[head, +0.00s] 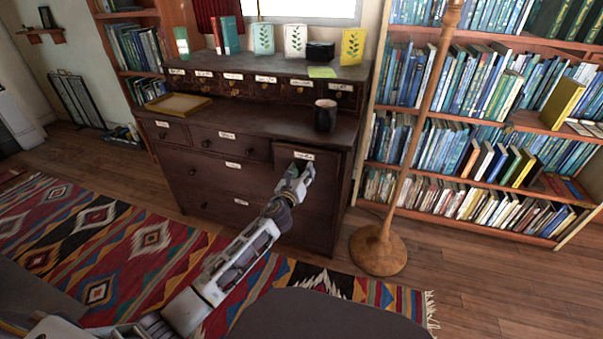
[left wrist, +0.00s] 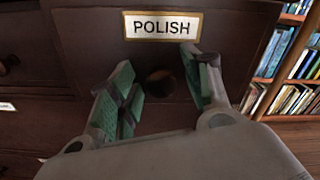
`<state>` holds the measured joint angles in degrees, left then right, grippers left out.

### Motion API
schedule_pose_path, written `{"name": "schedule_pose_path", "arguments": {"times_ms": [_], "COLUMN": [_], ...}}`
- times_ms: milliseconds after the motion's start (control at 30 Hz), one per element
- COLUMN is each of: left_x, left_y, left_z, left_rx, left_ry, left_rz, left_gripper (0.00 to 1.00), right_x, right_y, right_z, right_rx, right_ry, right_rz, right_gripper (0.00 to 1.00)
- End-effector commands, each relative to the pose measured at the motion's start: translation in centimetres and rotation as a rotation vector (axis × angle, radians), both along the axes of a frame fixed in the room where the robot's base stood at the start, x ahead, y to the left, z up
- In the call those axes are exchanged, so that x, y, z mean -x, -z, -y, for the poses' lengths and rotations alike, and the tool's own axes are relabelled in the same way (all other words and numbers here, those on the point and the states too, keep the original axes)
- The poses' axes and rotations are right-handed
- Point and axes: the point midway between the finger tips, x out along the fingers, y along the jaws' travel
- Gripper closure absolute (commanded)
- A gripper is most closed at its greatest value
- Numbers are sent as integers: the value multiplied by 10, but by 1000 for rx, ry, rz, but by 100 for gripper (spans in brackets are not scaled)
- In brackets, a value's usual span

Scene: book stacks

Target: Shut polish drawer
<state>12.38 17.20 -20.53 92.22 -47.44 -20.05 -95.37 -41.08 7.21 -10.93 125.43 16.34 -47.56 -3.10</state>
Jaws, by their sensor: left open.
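The polish drawer (head: 325,162) is the right one in the upper row of a dark wooden chest. Its front looks to stand a little out from the chest. In the left wrist view the drawer front (left wrist: 235,40) carries a white POLISH label (left wrist: 163,25), with a round dark knob (left wrist: 160,82) below it. My left gripper (head: 299,172) is at this front; in the left wrist view its open green-padded fingers (left wrist: 160,92) are on either side of the knob. I cannot tell whether they touch it. My right gripper is not in view.
A dark mug (head: 325,115) stands on the chest top above the drawer, and a shallow tray (head: 179,105) lies at its left. A wooden lamp stand (head: 378,250) rises close at the right, before a bookcase (head: 480,118). A patterned rug (head: 130,240) covers the floor in front.

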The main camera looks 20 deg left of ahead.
Motion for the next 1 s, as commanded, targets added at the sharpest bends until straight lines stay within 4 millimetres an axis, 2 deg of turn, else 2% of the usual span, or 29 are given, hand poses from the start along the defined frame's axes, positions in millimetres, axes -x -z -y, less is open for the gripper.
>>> {"name": "schedule_pose_path", "arguments": {"times_ms": [267, 667, 1000], "left_x": [0, 0, -6], "left_y": [0, 0, -2], "left_z": [0, 0, 0], "left_rx": [0, 0, 0], "left_ry": [0, 0, 0], "left_rz": [1, 1, 2], "left_gripper": [51, 100, 100], "right_x": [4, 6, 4], "right_y": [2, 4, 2], "right_z": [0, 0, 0], "right_rx": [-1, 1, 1], "right_ry": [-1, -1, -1], "right_rz": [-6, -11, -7], "right_gripper": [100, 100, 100]}}
